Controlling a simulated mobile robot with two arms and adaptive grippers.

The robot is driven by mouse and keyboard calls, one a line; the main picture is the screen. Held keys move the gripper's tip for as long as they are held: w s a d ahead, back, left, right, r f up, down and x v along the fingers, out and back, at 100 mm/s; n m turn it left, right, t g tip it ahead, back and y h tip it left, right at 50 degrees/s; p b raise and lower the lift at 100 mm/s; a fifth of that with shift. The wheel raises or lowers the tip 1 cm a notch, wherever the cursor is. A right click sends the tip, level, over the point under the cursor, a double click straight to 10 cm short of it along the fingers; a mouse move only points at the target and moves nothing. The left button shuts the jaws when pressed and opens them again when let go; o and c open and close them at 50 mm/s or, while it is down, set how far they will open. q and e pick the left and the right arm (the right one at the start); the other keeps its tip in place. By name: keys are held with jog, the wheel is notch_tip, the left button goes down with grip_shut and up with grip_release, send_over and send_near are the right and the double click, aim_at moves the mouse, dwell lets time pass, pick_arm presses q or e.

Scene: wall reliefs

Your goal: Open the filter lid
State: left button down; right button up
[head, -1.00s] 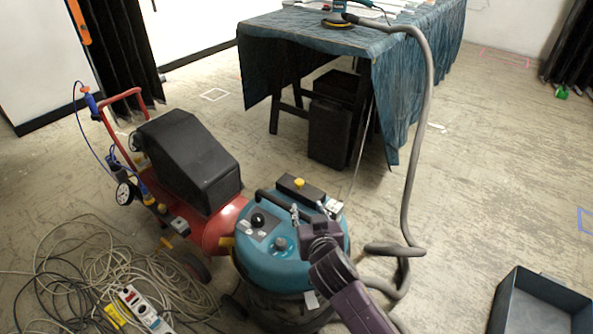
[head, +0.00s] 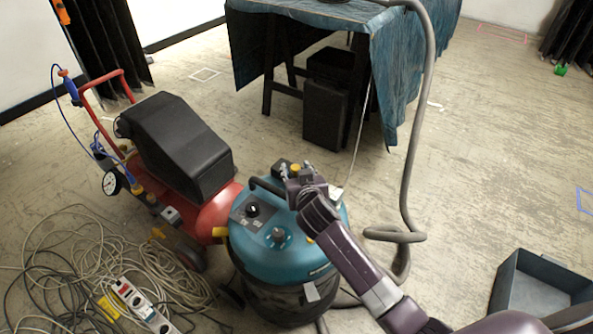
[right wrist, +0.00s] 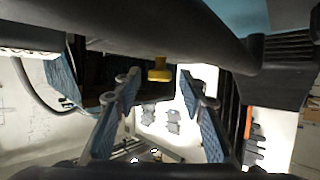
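The teal vacuum (head: 268,250) stands on the floor in the middle of the head view, with a black handle, dials and hoses. The filter lid, a dark block with a yellow knob (head: 296,168), is at the back of its top, partly hidden by my right gripper (head: 284,172). In the right wrist view my right gripper (right wrist: 160,84) is open, its two blue-padded fingers apart. The yellow knob (right wrist: 159,70) shows between the fingertips; I cannot tell whether they touch it. A thick dark bar, seemingly the vacuum's handle (right wrist: 130,25), crosses that view. My left gripper is not in view.
A red compressor with a black cover (head: 178,145) stands left of the vacuum. Tangled cables and a power strip (head: 145,305) lie at lower left. A grey hose (head: 412,140) rises to the cloth-covered table (head: 398,70). A dark open bin (head: 508,285) is at lower right.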

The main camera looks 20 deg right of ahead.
grip_shut()
dwell(0.3)
dwell(0.3)
